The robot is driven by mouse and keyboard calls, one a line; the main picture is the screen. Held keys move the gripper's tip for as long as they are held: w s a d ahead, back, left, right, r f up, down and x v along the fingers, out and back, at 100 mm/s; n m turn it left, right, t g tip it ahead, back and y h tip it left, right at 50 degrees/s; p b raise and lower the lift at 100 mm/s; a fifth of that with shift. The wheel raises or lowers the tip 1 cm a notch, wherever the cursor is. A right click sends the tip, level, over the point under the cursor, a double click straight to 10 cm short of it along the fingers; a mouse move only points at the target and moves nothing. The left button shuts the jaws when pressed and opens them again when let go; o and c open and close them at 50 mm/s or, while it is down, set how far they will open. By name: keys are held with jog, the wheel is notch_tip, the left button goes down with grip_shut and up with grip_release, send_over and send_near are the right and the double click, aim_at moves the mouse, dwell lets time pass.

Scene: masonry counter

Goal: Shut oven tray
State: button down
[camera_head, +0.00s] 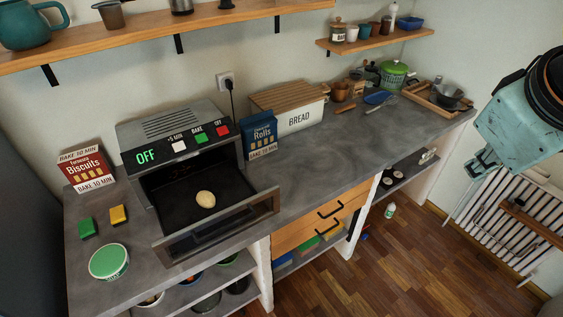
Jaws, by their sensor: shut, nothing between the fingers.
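The oven (177,130) stands on the left part of the counter, with a display reading OFF. Its front is open and its glass-fronted door (222,228) is out towards the counter's front edge. The dark oven tray (178,212) is slid out of the opening and bears a pale roll (205,199). My gripper (474,170) is at the far right, off the counter, well away from the oven and touching nothing that I can see. It is shut and empty, small and partly hidden by my wrist.
A blue rolls box (260,135) stands close to the oven's right, beside the BREAD bin (300,114). A biscuits box (88,170), yellow and green sponges and a round green tin (109,261) are to the left. The counter middle (330,160) is mostly clear. Shelves hang above.

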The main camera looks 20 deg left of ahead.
jog(key=w+a+f+n+y, duration=0.4)
jog(key=w+a+f+n, duration=0.75)
jog(key=a, duration=0.45)
jog(key=s+a+f+n+g+y, duration=0.2)
jog(key=s+a+f+n, duration=0.2)
jog(key=a+f, duration=0.3)
jog(key=s+a+f+n+g+y, duration=0.3)
jog(key=s+a+f, duration=0.3)
jog(key=a, duration=0.6)
jog(key=shift+s+f+n, duration=0.15)
jog(key=shift+f+n, duration=0.3)
jog(key=shift+f, duration=0.2)
jog(key=shift+a+f, duration=0.15)
jog(key=b, duration=0.2)
send_near(250, 220)
jog(key=shift+s+f, duration=1.2)
jog(key=shift+f, duration=0.5)
jog(key=shift+w+a+f, duration=0.1)
jog(key=shift+w+a, duration=1.25)
jog(key=shift+w, duration=0.1)
